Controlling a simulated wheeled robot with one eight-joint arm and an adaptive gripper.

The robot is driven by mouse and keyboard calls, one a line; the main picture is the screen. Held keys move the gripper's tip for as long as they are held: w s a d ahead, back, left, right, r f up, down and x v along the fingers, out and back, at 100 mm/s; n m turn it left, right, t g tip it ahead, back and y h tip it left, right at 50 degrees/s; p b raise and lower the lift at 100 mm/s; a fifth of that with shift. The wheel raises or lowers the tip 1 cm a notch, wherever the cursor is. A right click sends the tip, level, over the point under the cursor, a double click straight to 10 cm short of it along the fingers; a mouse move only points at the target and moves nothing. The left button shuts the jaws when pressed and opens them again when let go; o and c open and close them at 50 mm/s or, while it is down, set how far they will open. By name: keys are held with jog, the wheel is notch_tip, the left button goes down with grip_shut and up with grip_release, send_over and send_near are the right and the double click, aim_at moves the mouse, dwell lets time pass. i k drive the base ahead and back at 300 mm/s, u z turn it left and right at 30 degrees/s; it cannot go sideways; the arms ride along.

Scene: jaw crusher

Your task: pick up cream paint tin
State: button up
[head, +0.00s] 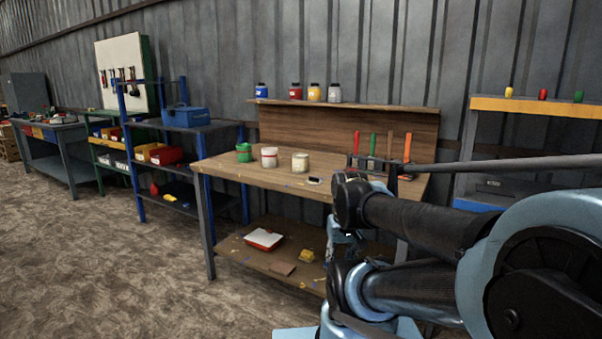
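The cream paint tin (300,162) stands upright on the wooden workbench top (345,187), the rightmost of a row of three tins. A white tin with a red band (269,157) is to its left, and a green tin (244,153) is further left. The tins stand apart from each other. My blue and black arm fills the lower right, folded, to the right of the tin and nearer to me. I cannot make out my gripper's fingers. Nothing covers the cream tin.
A small dark-and-white item (314,180) lies in front of the cream tin. A rack of upright handled tools (380,155) stands to its right. Several jars (314,92) sit on the back ledge. The lower shelf holds a red-and-white tray (263,238). The floor (120,260) at left is clear.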

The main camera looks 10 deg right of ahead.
aim_at(300, 160)
jog(key=u, duration=0.35)
jog(key=i, duration=0.85)
jog(key=z, duration=0.35)
